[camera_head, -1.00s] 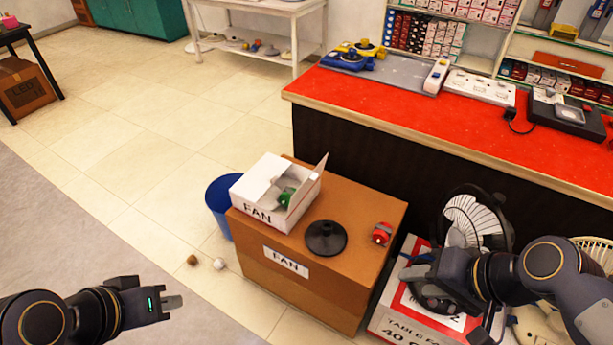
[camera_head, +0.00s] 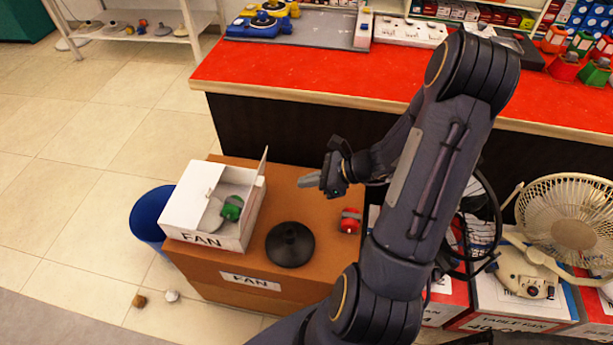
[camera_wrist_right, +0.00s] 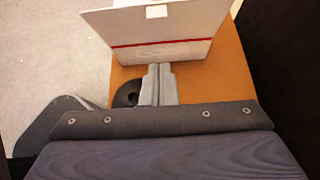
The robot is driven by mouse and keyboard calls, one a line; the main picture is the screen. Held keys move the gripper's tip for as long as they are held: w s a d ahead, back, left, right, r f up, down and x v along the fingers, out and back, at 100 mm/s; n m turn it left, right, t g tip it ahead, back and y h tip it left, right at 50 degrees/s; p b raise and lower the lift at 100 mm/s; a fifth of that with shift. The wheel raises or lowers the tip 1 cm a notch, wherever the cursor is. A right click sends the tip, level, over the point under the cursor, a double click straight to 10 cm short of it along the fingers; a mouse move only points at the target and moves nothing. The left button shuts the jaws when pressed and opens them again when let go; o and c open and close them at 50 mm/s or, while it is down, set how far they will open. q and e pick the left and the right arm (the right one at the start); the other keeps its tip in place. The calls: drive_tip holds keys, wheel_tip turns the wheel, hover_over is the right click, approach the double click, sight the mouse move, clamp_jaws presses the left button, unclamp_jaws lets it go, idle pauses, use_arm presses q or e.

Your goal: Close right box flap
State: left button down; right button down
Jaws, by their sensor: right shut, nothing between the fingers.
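A white box (camera_head: 190,200) marked FAN sits on a brown carton (camera_head: 240,305). Its right flap (camera_head: 262,164) stands up from the right edge, and a left part of the lid is closed over. A green item (camera_head: 232,208) shows inside the box. My right gripper (camera_head: 309,181) is shut and empty, above the carton to the right of the flap, and apart from it in the head view. In the right wrist view the shut fingers (camera_wrist_right: 158,72) point towards the box's white side (camera_wrist_right: 160,50). The left gripper is out of view.
A black round base (camera_head: 290,244) and a red item (camera_head: 350,221) lie on the carton. A red-topped counter (camera_head: 290,75) runs behind it. A blue bin (camera_head: 148,215) stands at the left. A cream fan (camera_head: 570,225) stands at the right. Floor at the left is open.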

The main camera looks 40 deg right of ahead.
drive_tip(key=w+a+f, duration=0.2)
drive_tip(key=w+a, duration=0.3)
drive_tip(key=w, duration=0.1)
drive_tip(key=shift+w+a+f, duration=0.2)
drive_tip(key=shift+w+a, duration=0.15)
